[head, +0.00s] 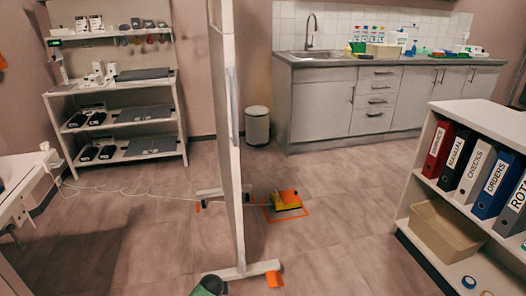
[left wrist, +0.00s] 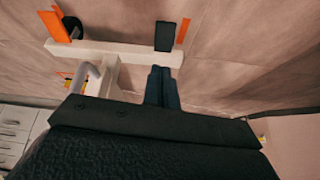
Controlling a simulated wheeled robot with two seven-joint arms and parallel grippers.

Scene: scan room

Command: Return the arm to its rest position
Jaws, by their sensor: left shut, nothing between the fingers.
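My left gripper (left wrist: 162,86) shows in the left wrist view as two dark fingers side by side, shut with nothing between them. Beyond the fingertips is the white foot (left wrist: 115,50) of the standing partition. The dark body of my gripper fills the lower part of that view. In the head view I cannot clearly make out my left gripper; only a grey and green shape shows at the bottom edge. My right gripper is in neither view.
The tall partition (head: 225,150) stands upright mid-floor on white feet. A yellow and orange object (head: 286,200) lies in an orange floor outline beside it. A binder shelf (head: 420,190) is at right, a shelving unit (head: 122,115) at back left. A thin cable crosses the left floor.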

